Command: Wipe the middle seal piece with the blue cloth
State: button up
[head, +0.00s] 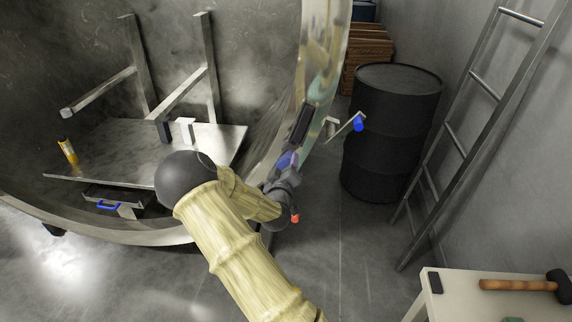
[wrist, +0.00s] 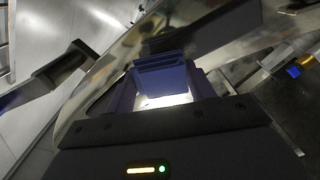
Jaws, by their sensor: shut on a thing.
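My gripper (head: 283,172) is at the right-hand rim of the round chamber (head: 325,62). It is shut on the blue cloth (head: 287,160), which shows as a folded blue pad (wrist: 163,76) between the fingers in the wrist view. The cloth is close to the rim's metal face; I cannot tell whether it touches. A dark rectangular piece (head: 301,124) lies along the rim just above the gripper; I cannot tell whether it is the middle seal piece. My arm hides the lower right part of the rim.
A bracket with a blue end (head: 359,123) juts from the rim's right side. A black drum (head: 390,130) and a leaning ladder (head: 470,120) stand to the right. A table (head: 460,305) with a mallet (head: 525,285) is at lower right. A yellow canister (head: 68,151) is inside the chamber.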

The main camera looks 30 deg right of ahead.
jog(key=shift+v, duration=2.4)
jog(key=shift+a+f, duration=0.1)
jog(key=v, duration=0.3)
jog(key=shift+w+b, duration=0.1)
jog(key=shift+b, duration=0.2)
jog(key=shift+a, duration=0.1)
jog(key=s+a+f+n+t+y+p, duration=0.2)
jog(key=a+f+n+y+p, duration=0.4)
jog(key=a+f+y, duration=0.4)
jog(key=a+f+t+p, duration=0.1)
jog(key=a+f, duration=0.2)
jog(key=shift+s+a+n+p, duration=0.3)
jog(key=shift+s+a+n, duration=0.05)
jog(key=shift+n, duration=0.05)
